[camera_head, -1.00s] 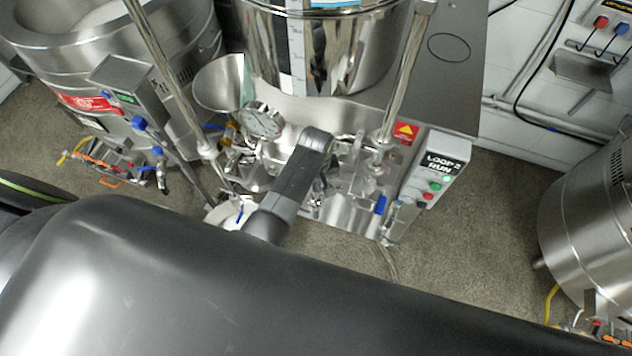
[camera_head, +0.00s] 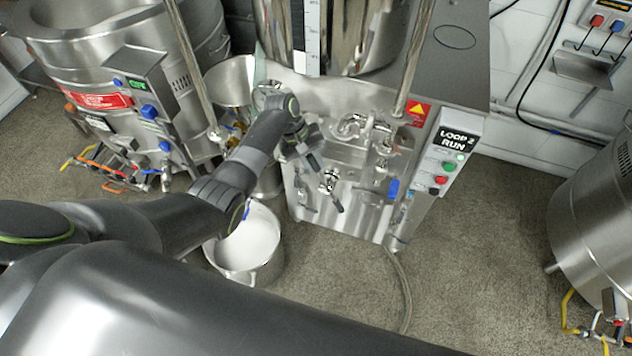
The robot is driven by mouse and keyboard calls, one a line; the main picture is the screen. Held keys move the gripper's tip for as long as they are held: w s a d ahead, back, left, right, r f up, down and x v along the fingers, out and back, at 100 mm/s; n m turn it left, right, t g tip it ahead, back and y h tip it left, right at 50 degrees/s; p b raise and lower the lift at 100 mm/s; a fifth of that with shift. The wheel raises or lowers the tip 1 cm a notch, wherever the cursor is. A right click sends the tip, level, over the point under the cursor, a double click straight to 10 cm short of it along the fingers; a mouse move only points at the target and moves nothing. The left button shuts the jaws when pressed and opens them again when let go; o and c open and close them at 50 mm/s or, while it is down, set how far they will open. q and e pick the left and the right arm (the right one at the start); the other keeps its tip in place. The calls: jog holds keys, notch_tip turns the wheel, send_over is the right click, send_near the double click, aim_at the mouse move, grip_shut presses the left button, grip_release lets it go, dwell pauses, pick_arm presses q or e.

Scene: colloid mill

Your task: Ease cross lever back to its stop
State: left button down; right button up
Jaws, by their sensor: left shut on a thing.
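My left arm reaches in from the left to the front of the steel mill (camera_head: 350,205). Its gripper (camera_head: 313,158) is at the mill's front panel, among the fittings, and its jaws are shut on the cross lever. The lever is mostly hidden by the gripper, so its exact angle cannot be told. Just below the jaws a chrome fitting (camera_head: 330,180) with a dark handle sticks out of the panel. My right gripper is not in view.
A steel pot (camera_head: 245,245) of white liquid stands on the floor below the arm. A blue-handled valve (camera_head: 392,188) and the control box (camera_head: 447,150) are to the right. A funnel (camera_head: 228,80) is at upper left.

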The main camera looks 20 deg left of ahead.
pick_arm(q)
jog(key=shift+a+f+h+b, duration=0.4)
jog(key=shift+a+f, duration=0.05)
jog(key=shift+a, duration=0.1)
jog(key=a+f+h+b, duration=0.1)
jog(key=h+b, duration=0.1)
jog(key=b, duration=0.2)
jog(key=a+f+h+b, duration=0.1)
jog(key=h+b, duration=0.1)
jog(key=b, duration=0.1)
jog(key=a+f+h+b, duration=0.2)
jog(key=h+b, duration=0.1)
jog(key=b, duration=0.1)
jog(key=shift+a+f+b, duration=0.1)
jog(key=shift+b, duration=0.2)
jog(key=c, duration=1.7)
grip_release()
jog(key=o, duration=0.4)
jog(key=shift+w, duration=0.1)
